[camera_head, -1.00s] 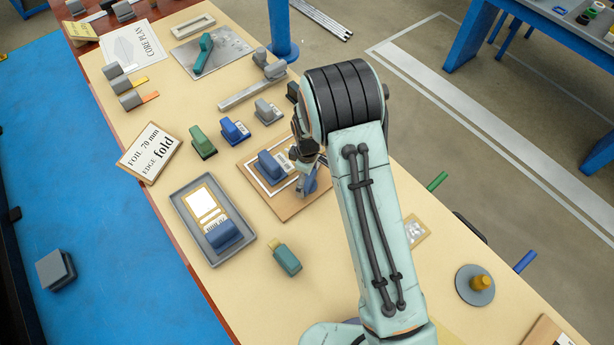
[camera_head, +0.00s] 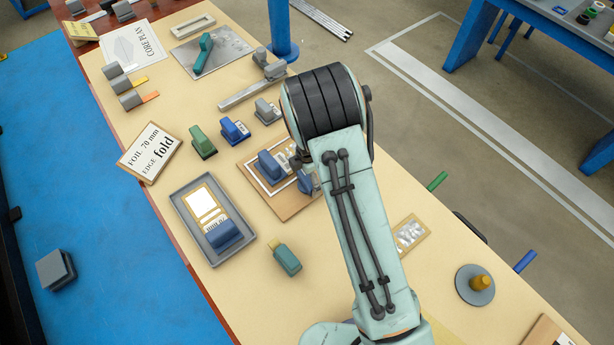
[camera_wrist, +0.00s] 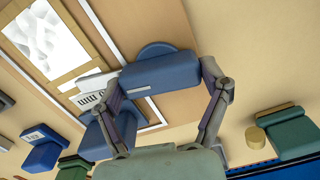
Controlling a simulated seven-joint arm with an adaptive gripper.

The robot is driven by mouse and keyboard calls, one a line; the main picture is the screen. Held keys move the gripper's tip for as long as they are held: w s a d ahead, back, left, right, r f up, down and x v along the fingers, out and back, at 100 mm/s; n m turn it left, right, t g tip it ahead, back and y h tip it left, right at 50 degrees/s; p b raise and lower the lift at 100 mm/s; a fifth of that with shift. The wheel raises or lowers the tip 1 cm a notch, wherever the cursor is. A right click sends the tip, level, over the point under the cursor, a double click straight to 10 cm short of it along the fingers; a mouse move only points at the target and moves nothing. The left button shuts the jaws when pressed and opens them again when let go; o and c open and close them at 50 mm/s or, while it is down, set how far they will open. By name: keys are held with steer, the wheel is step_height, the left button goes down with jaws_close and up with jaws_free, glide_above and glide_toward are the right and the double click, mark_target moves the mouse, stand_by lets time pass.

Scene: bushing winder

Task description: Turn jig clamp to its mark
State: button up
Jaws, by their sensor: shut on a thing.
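The jig clamp is a blue block (camera_wrist: 160,72) with a rounded blue part behind it, at the middle of the wrist view. My gripper (camera_wrist: 168,82) is shut on it, one finger against each end. A pale stripe shows on the block's lower edge. In the head view the clamp (camera_head: 307,183) shows only partly at the right of the tan board (camera_head: 290,207), and my arm hides most of the gripper. A white outline runs on the board. I cannot make out the clamp's mark.
Another blue block (camera_head: 271,166) with a white label stands on the board, close to my left finger. A grey tray (camera_head: 190,222) holds a card and a blue block. A green block with a yellow end (camera_head: 286,258) lies nearby. Green (camera_head: 202,141) and blue (camera_head: 234,131) blocks stand behind.

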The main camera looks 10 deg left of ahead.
steer(key=shift+d+n, duration=0.1)
steer(key=shift+n, duration=0.8)
steer(key=o, duration=1.2)
step_height(320, 180, up, 12)
